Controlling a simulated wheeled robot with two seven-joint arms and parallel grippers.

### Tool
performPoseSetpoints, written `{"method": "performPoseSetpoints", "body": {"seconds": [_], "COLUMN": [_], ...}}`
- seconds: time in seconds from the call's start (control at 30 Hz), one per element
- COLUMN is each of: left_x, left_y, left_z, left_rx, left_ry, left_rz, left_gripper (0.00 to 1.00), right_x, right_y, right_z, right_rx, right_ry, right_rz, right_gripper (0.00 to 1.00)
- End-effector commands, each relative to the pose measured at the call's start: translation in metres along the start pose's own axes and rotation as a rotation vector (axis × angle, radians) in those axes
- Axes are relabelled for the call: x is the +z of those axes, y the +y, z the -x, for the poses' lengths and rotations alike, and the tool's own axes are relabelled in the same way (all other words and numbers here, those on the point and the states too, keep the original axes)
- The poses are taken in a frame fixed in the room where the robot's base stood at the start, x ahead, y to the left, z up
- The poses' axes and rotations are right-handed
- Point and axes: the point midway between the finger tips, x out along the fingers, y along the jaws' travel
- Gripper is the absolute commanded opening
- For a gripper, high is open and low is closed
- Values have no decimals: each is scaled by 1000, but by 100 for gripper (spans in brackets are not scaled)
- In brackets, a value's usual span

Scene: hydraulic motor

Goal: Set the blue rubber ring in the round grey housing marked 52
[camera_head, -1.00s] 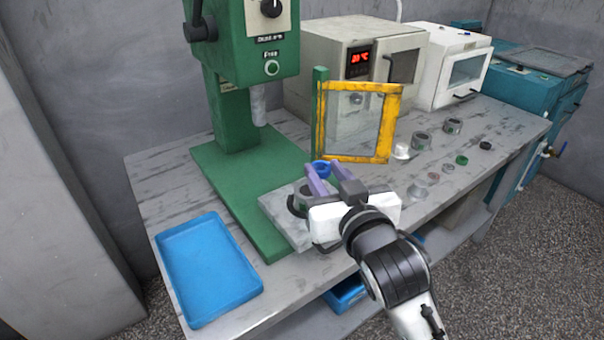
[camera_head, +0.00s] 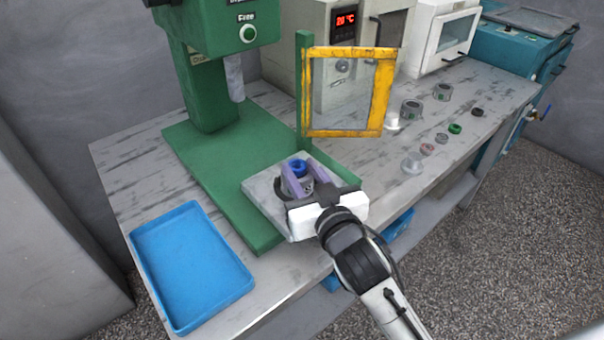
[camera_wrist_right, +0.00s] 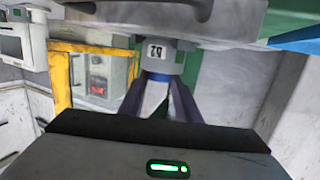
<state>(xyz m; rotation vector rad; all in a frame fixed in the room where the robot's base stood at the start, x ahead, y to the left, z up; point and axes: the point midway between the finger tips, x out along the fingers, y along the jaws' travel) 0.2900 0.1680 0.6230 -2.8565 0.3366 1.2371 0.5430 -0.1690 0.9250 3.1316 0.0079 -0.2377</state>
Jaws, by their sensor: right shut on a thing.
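The blue rubber ring (camera_head: 299,168) is between the purple fingers of my right gripper (camera_head: 298,165), which is shut on it. The round grey housing (camera_head: 306,187) stands on a pale grey block (camera_head: 262,195), right by the ring and partly hidden by the fingers. The right wrist view is upside down; the housing (camera_wrist_right: 168,60) shows its mark 52 there, with a blue strip of the ring (camera_wrist_right: 157,76) against its upper rim. I cannot tell whether the ring is inside the housing or just above it. My left gripper is not in view.
A green press (camera_head: 210,95) stands behind the block. A yellow-framed guard (camera_head: 378,95) stands behind the gripper. A blue tray (camera_head: 185,315) lies at the front left. Several small parts, including a green ring (camera_head: 455,128), lie at the right. An oven (camera_head: 335,75) stands at the back.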

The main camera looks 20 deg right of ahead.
Motion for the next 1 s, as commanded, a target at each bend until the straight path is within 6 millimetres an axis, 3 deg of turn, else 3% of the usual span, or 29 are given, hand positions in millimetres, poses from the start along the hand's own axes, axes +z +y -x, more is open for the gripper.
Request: {"method": "performPoseSetpoints", "body": {"seconds": [0.27,0.3,0.4,0.77,1.0], "left_x": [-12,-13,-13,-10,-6], "left_y": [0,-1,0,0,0], "left_z": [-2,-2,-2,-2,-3], "left_rx": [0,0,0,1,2], "left_ry": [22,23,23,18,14], "left_rz": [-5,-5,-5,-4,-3], "left_gripper": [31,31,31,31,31], "right_x": [2,2,2,2,4], "right_y": [0,0,0,0,0], "right_z": [0,0,0,6,49], "right_rx": [0,0,0,0,-1], "right_ry": [2,1,1,1,-3], "right_rz": [-1,-1,-1,-1,-4], "right_gripper": [9,37,49,49,49]}}
